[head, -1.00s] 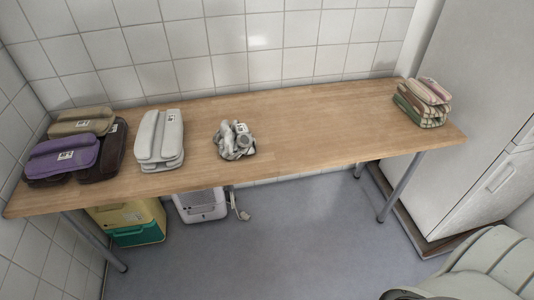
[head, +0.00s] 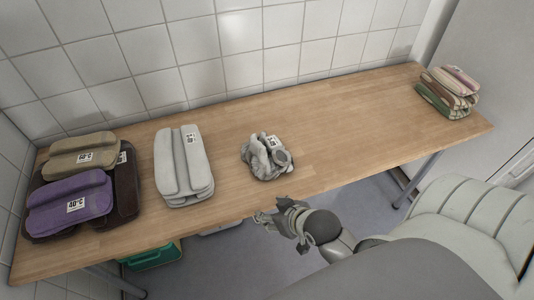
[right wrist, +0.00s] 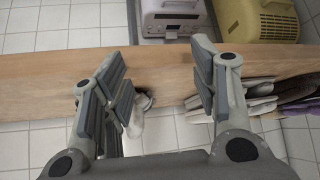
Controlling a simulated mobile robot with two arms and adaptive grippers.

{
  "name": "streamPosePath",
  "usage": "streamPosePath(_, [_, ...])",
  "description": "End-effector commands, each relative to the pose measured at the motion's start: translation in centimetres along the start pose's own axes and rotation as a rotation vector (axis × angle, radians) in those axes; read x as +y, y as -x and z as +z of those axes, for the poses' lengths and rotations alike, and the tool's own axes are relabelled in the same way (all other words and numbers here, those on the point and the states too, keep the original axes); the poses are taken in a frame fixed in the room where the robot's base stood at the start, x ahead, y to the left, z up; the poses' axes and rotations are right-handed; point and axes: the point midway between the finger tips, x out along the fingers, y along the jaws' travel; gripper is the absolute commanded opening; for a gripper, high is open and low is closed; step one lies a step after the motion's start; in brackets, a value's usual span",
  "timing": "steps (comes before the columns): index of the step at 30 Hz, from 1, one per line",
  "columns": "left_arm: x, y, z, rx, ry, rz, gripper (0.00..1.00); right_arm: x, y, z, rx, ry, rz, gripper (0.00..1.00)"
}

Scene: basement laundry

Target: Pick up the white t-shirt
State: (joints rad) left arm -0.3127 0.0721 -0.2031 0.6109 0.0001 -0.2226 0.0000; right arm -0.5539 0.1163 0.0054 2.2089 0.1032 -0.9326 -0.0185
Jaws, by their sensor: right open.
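A folded white garment (head: 183,168) with a paper tag lies flat on the wooden table, left of centre. To its right is a crumpled pale grey-white cloth (head: 266,158), also tagged. I cannot tell for sure which one is the white t-shirt. My right gripper (head: 268,216) is open and empty at the table's front edge, in front of the crumpled cloth and apart from it. In the right wrist view the crumpled cloth (right wrist: 136,126) shows between the fingers, partly hidden by one of them; the folded white garment (right wrist: 258,88) is off to the right. My left gripper is out of view.
Purple (head: 70,203), tan (head: 83,155) and dark brown (head: 127,190) folded garments lie at the table's (head: 330,120) left end. A striped folded stack (head: 448,92) lies at the right end. A white tiled wall stands behind. The table between crumpled cloth and striped stack is bare.

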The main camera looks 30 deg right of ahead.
Motion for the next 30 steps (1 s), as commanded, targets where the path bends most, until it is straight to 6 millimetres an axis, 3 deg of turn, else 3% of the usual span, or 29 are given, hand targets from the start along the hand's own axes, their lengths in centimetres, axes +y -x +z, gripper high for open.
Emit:
streamPosePath(6, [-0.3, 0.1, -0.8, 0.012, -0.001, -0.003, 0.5, 3.5, 1.1, -5.8, 0.278, -0.047, 0.045, 0.55])
streamPosePath(10, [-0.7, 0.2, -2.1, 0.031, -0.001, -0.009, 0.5, 5.4, 2.4, -8.6, 0.419, -0.066, 0.074, 0.55])
streamPosePath(15, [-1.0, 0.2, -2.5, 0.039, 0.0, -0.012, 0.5, 6.6, 2.8, -10.2, 0.499, -0.076, 0.093, 0.55])
streamPosePath(24, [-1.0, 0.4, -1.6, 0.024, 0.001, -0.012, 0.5, 7.1, -0.8, -12.3, 0.504, -0.078, 0.093, 0.55])
streamPosePath(30, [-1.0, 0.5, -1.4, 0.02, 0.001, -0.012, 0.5, 7.3, -1.9, -12.9, 0.501, -0.077, 0.093, 0.55])
